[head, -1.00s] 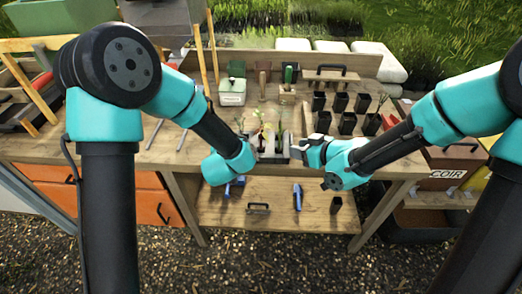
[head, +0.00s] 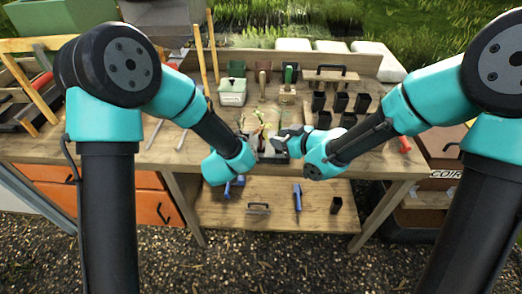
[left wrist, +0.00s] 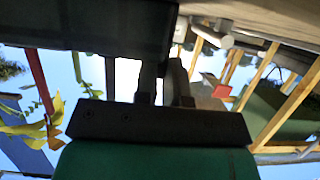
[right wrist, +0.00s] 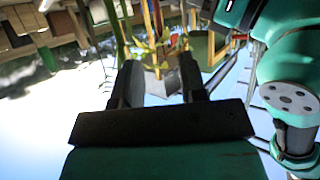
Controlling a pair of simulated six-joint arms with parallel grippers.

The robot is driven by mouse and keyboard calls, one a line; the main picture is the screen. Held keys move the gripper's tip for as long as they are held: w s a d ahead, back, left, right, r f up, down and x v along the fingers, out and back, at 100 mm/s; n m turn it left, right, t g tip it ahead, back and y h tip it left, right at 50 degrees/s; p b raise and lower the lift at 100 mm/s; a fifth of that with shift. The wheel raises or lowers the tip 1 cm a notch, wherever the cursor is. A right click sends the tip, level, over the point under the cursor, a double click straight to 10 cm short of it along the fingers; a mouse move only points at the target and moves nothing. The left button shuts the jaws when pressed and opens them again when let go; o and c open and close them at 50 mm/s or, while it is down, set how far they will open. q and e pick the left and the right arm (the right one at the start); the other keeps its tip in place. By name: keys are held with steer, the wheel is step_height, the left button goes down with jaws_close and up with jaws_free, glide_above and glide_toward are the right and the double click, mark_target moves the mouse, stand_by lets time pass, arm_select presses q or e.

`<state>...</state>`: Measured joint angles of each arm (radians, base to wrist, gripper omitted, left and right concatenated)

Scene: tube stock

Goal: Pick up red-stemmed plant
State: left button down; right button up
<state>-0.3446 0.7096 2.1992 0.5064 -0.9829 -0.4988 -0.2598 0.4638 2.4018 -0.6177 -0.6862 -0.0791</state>
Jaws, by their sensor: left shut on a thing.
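Leafy plants (head: 258,124) stand at the middle of the bench in the head view, small and hard to tell apart. A red stem (left wrist: 40,80) and yellow-green leaves (left wrist: 52,126) show in the left wrist view. My left gripper (left wrist: 165,82) is shut on a dark holder (left wrist: 90,25); in the head view its jaws are mostly hidden. My right gripper (right wrist: 160,82) is open beside the plants. Yellow-green leaves (right wrist: 146,46) and a red stem (right wrist: 158,18) show beyond and between its fingers; I see no contact.
Black pots (head: 340,102) stand to the right on the bench. A pale green-lidded box (head: 232,92) and a green-handled tool (head: 289,76) stand behind the plants. A lower shelf (head: 275,215) holds a few tools. My two forearms are close together at the bench's front.

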steer(key=shift+w+a+f, duration=0.2)
steer(key=shift+w+a, duration=0.1)
steer(key=shift+a, duration=0.1)
glide_above(261, 145)
steer(key=d, duration=0.1)
steer(key=shift+f, duration=1.15)
steer(key=shift+s+d, duration=0.1)
steer(key=shift+s, duration=0.15)
steer(key=shift+c, duration=0.3)
jaws_close()
